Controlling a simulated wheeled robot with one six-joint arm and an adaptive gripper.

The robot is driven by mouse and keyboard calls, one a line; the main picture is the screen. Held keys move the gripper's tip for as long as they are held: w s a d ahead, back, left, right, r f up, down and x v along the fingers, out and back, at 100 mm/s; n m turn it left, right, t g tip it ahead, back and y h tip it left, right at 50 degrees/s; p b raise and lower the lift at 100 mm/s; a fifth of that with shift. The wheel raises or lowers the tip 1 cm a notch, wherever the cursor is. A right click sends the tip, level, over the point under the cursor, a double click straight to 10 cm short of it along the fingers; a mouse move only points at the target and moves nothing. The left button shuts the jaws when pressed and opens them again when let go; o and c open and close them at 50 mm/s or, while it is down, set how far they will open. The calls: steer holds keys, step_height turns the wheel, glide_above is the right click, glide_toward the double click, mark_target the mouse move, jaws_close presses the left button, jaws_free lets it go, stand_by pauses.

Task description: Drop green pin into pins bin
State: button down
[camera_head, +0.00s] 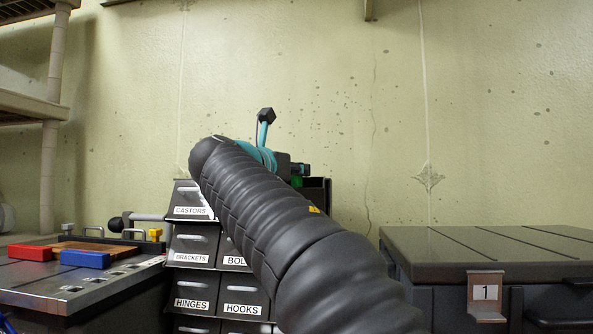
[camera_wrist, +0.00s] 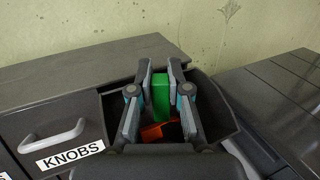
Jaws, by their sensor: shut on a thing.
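The green pin (camera_wrist: 161,98) is a bright green block between the two fingers of my gripper (camera_wrist: 160,70) in the wrist view. My gripper is shut on it and holds it over an open bin (camera_wrist: 222,125). The label on this bin's front is hidden, so I cannot read whether it says pins. A small patch of green pin (camera_head: 297,181) shows below my gripper (camera_head: 298,170) in the head view, near the dark open bin (camera_head: 322,190). My arm covers much of the bin stack there.
An orange-red thing (camera_wrist: 152,133) lies inside the open bin. A closed KNOBS drawer (camera_wrist: 62,140) is to its left. Labelled drawers such as CASTORS (camera_head: 190,198) form the stack. A workbench (camera_head: 90,285) stands left, a dark lidded chest (camera_head: 490,252) right.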

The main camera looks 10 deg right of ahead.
steer(key=shift+f, duration=0.3)
steer(key=shift+f, duration=0.55)
steer(key=c, duration=1.1)
jaws_free()
steer(key=shift+d, duration=0.15)
steer(key=shift+f, duration=0.1)
steer(key=shift+a, duration=0.2)
steer(key=shift+w+r, duration=0.1)
steer(key=shift+r, duration=0.4)
steer(key=shift+a+r, duration=0.1)
steer(key=shift+a, duration=0.25)
steer(key=v, duration=1.1)
steer(key=shift+s+r, duration=0.4)
steer(key=shift+s, duration=0.1)
